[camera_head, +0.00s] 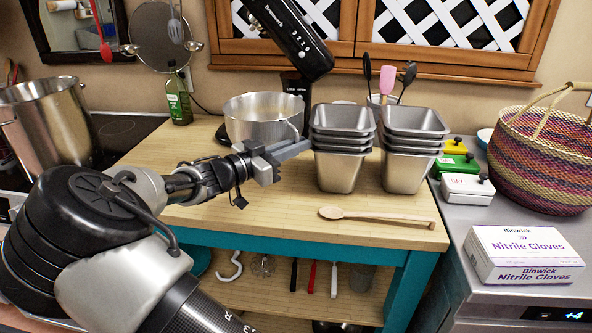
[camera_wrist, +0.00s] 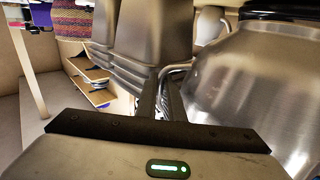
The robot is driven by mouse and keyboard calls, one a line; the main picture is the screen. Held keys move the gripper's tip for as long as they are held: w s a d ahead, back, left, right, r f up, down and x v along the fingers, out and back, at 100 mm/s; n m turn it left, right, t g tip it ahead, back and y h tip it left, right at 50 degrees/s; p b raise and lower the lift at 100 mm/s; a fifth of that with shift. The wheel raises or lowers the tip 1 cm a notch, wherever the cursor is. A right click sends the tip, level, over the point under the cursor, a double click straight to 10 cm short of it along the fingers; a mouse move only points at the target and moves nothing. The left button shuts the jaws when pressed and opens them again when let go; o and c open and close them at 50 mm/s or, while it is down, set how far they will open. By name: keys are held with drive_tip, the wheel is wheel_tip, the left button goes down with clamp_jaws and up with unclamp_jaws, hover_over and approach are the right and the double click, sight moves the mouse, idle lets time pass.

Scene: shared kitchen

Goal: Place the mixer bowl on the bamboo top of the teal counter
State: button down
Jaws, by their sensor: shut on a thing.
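The mixer bowl (camera_head: 255,122) is a shiny steel bowl below the raised black mixer head (camera_head: 290,35). It is upright at the mixer's foot; its underside is partly hidden by my arm, so I cannot tell if it is raised. My gripper (camera_head: 296,147) is at the bowl's front right side, shut on its handle. In the wrist view the bowl (camera_wrist: 255,85) fills the right side, with its wire handle running between the fingers (camera_wrist: 163,88). The bamboo top (camera_head: 280,212) of the teal counter (camera_head: 398,285) is beneath and in front.
Stacked steel pans (camera_head: 343,150) stand close right of my gripper, with a second stack (camera_head: 412,150) beyond. A wooden spoon (camera_head: 375,216) lies near the front edge. A green bottle (camera_head: 178,100) stands back left. The front left bamboo is clear.

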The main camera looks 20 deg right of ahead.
wheel_tip(320, 180, down, 6)
drive_tip(key=shift+f, duration=0.2)
idle(0.3)
drive_tip(key=shift+b, duration=0.35)
drive_tip(key=shift+f, duration=0.2)
drive_tip(key=c, duration=1.9)
unclamp_jaws()
drive_tip(key=shift+o, duration=0.2)
